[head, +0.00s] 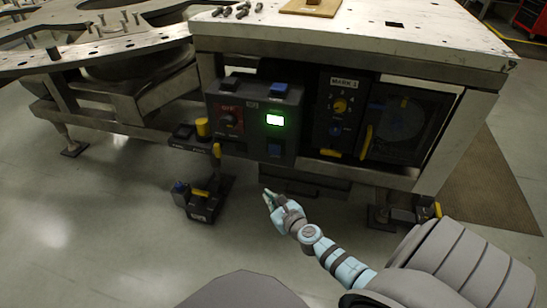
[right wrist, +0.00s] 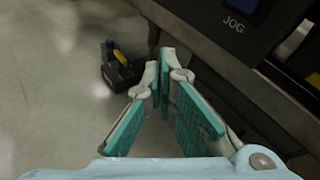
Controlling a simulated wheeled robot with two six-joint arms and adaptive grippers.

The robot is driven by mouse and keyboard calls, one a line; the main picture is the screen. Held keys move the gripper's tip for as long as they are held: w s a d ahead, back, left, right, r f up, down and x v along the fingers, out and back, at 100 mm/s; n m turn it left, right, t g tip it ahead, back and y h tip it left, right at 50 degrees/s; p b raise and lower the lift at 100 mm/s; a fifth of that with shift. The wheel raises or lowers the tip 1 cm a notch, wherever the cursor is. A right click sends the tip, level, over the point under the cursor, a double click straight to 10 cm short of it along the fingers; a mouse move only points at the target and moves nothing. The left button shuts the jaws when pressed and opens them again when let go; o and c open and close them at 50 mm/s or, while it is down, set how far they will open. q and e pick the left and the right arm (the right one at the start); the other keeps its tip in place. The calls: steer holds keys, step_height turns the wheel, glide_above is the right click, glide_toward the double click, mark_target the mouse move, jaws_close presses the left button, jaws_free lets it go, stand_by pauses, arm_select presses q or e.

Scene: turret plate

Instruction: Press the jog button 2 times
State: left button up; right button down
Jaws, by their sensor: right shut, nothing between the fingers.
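The JOG label shows on the dark panel in the right wrist view, beside a blue button (right wrist: 241,5) cut off by the top edge. My right gripper (head: 267,194) is below the panel and apart from the button. In the right wrist view its teal-padded fingers (right wrist: 165,60) meet at the tips with nothing between them. My left gripper is not in view.
A dark pedal-like box (head: 200,205) with yellow stands on the floor at left. The white table top (head: 370,35) overhangs the panel. Open floor lies below.

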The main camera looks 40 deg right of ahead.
mark_target(274, 149)
arm_select(q)
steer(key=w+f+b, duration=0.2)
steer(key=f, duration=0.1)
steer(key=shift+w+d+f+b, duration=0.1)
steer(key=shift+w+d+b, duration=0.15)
steer(key=shift+b, duration=0.15)
arm_select(e)
steer(key=w+d+r+m+t, duration=0.1)
steer(key=w+r+m, duration=0.3)
steer(key=m, duration=0.5)
steer(key=shift+m+t+h, duration=0.3)
steer(key=shift+t, duration=0.2)
steer(key=shift+w+d+r, duration=0.1)
steer(key=shift+w, duration=0.05)
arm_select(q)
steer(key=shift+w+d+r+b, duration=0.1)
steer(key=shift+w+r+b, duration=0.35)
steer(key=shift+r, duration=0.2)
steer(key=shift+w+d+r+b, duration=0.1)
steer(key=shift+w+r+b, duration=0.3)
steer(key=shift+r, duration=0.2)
arm_select(e)
steer(key=w+d, duration=0.5)
steer(key=d, duration=0.2)
steer(key=shift+d, duration=0.15)
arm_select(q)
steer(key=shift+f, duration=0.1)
arm_select(e)
steer(key=shift+w+d, duration=0.2)
steer(key=shift+d, duration=0.1)
